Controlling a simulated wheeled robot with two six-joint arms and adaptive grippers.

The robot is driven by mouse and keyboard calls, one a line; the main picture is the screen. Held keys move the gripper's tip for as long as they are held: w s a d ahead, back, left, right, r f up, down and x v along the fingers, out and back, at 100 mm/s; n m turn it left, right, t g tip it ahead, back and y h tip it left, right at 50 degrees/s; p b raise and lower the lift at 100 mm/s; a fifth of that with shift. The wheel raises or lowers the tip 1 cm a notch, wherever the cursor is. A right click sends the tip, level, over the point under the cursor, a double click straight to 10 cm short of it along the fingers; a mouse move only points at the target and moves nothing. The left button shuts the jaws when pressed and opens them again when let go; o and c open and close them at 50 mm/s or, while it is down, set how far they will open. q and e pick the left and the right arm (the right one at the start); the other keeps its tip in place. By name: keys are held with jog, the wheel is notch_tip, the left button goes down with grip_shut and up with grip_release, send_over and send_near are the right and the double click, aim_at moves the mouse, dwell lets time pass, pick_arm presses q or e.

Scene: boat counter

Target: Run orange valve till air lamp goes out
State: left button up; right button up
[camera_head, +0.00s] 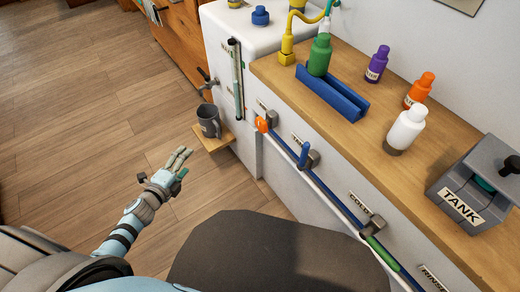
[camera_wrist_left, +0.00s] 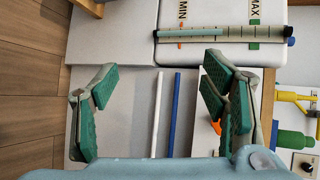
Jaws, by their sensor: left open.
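The orange valve (camera_head: 262,124) is a small orange handle on the white counter front, at the upper end of a row of valves and pipes. In the left wrist view a bit of orange (camera_wrist_left: 216,127) shows beside the right finger, mostly hidden by it. My left gripper (camera_head: 186,160) is open and empty, held over the floor to the left of the valve and apart from it. Its spread green-padded fingers also show in the left wrist view (camera_wrist_left: 160,100). I cannot make out an air lamp in either view. My right gripper is not in view.
A grey mug (camera_head: 209,121) stands on a small wooden shelf (camera_head: 212,139) between gripper and counter. A blue valve handle (camera_head: 304,155) and a green one (camera_head: 382,252) sit further along. Bottles and a TANK box (camera_head: 468,192) stand on the wooden top. Floor at left is clear.

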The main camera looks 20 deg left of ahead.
pick_arm(q)
jog(key=w+d+r+m+t+h+b, duration=0.25)
jog(key=w+m+h+b, duration=0.2)
jog(key=m, duration=0.35)
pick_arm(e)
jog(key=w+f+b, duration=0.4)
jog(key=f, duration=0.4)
pick_arm(q)
jog(key=m+g+h+b, duration=0.35)
jog(key=m+h, duration=0.25)
jog(key=m, duration=1)
send_near(259, 125)
jog(key=shift+t, duration=0.3)
jog(key=x, duration=0.3)
jog(key=b+x, duration=0.1)
jog(key=x, duration=0.4)
jog(key=shift+w+d+f, duration=0.2)
jog(key=shift+f, duration=0.15)
jog(key=shift+w+d, duration=0.3)
jog(key=shift+w, duration=0.05)
jog(key=c, duration=1.1)
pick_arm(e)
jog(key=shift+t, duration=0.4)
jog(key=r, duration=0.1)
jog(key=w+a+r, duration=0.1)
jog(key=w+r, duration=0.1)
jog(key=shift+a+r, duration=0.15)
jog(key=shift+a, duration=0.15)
